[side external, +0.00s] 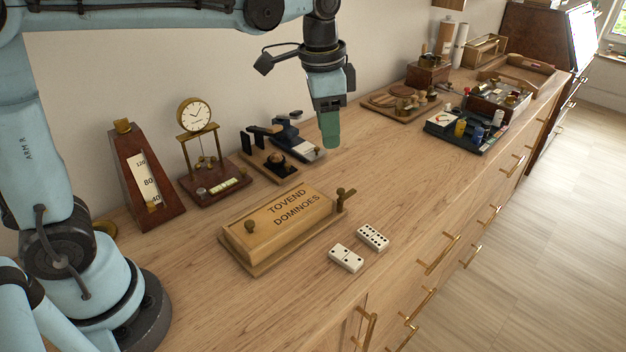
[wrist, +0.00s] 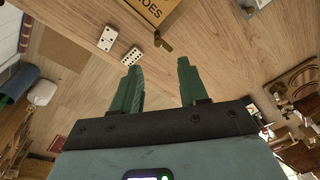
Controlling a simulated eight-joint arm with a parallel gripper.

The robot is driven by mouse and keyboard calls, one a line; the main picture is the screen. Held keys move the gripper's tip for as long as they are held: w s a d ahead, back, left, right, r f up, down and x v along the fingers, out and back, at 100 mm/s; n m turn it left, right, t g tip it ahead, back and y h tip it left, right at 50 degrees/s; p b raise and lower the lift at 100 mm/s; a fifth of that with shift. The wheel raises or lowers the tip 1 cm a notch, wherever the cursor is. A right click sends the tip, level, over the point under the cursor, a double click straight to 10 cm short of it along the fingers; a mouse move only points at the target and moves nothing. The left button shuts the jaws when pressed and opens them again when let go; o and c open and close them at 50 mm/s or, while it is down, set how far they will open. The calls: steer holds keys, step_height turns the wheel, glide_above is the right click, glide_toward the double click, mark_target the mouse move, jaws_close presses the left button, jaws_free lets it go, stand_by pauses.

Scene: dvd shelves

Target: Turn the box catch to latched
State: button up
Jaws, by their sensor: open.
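The wooden domino box (side external: 284,222) lies closed on the counter and reads "TOVEND DOMINOES". A small brass catch (side external: 342,196) with a knob sits at its right end; whether it is latched I cannot tell. In the wrist view the box (wrist: 150,8) is cut off at the top edge, and the catch (wrist: 161,41) shows just beyond and between my fingertips.
Two dominoes (side external: 346,257) (side external: 372,237) lie in front of the box. A metronome (side external: 147,177), a brass clock (side external: 195,115) and a stapler-like tool (side external: 298,140) stand along the wall. The counter between is clear.

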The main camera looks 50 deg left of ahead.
mark_target(341, 189)
steer(key=shift+m+g, duration=0.7)
steer(key=shift+m, duration=0.2)
steer(key=w+f, duration=0.1)
steer(key=f, duration=0.3)
steer(key=d+f, duration=0.1)
steer(key=f, duration=0.3)
steer(key=w+f, duration=0.1)
steer(key=f, duration=0.4)
steer(key=shift+w+d, duration=0.3)
jaws_close()
